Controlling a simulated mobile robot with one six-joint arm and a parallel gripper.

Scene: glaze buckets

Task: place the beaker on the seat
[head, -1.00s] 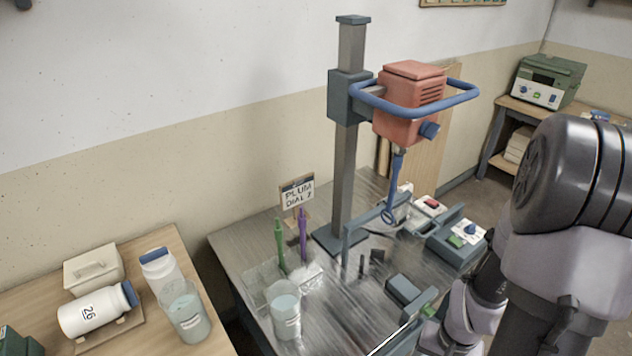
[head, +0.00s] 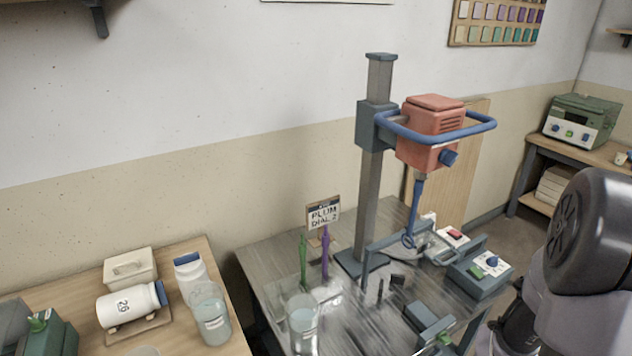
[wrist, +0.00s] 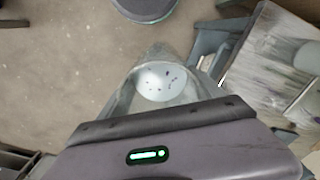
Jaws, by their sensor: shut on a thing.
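In the wrist view, my gripper (wrist: 165,108) is shut on a clear beaker (wrist: 122,104). Pale contents with dark specks show through its round mouth. Below it the wrist view shows floor. My gripper and this beaker are outside the head view. In the head view, the mixer stand has a red motor head (head: 432,135) and a blue stirrer (head: 415,210) hanging over the metal table (head: 290,250). Short dark posts (head: 396,280) stand on the table below the stirrer; I cannot tell for certain which part is the seat.
Another beaker (head: 303,318) stands on the metal table, near green and purple tools and a "PLUM DIAL 2" sign (head: 323,213). A wooden table (head: 75,300) at left bears a further beaker (head: 209,318) and jars. A control box (head: 485,270) stands right of the mixer.

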